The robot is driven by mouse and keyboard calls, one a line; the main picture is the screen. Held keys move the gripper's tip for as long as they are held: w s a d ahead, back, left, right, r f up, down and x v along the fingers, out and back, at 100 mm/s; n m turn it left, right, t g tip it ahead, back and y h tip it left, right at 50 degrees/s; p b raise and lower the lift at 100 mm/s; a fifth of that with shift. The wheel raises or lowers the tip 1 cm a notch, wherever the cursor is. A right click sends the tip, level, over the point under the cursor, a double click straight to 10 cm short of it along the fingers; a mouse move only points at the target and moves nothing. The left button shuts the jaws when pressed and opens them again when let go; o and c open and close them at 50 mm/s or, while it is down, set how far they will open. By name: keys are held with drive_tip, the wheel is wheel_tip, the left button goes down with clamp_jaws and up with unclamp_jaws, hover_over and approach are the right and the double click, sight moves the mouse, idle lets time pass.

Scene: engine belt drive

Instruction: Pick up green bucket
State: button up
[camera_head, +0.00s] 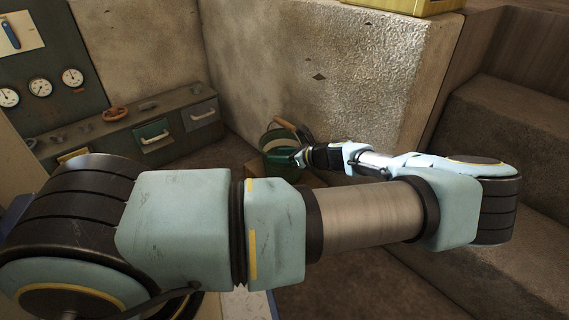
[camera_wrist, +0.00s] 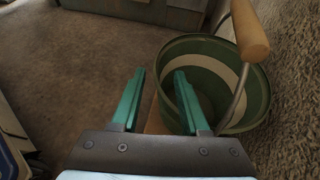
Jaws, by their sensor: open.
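The green bucket (camera_head: 278,141) stands at the foot of the wall, near the middle of the head view, partly hidden by my gripper (camera_head: 301,157). In the wrist view the bucket (camera_wrist: 258,100) is at the right, seen from above. It has a white band and a wooden handle (camera_wrist: 250,32) on a metal bail. My gripper (camera_wrist: 158,88) is open, with its two green fingers apart. The right finger overlaps the near left rim of the bucket in the picture, and the left finger is outside it. Whether either finger touches the bucket I cannot tell.
A brown block (camera_head: 292,178) shows under the bucket. A low cabinet with drawers (camera_head: 151,136) and a gauge panel (camera_head: 40,88) stand at the left. The wall (camera_head: 330,60) rises close behind the bucket. Stone steps (camera_head: 510,120) are at the right. Bare floor (camera_wrist: 70,60) lies left of the bucket.

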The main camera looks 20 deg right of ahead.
sight(270, 163)
drive_tip(key=b+x, duration=0.2)
drive_tip(key=x, duration=0.2)
drive_tip(key=shift+s+f, duration=0.1)
drive_tip(key=shift+f, duration=0.15)
drive_tip(key=shift+w+a+f, duration=0.1)
drive_tip(key=shift+w+a, duration=0.05)
drive_tip(key=shift+w, duration=0.2)
clamp_jaws()
idle(0.9)
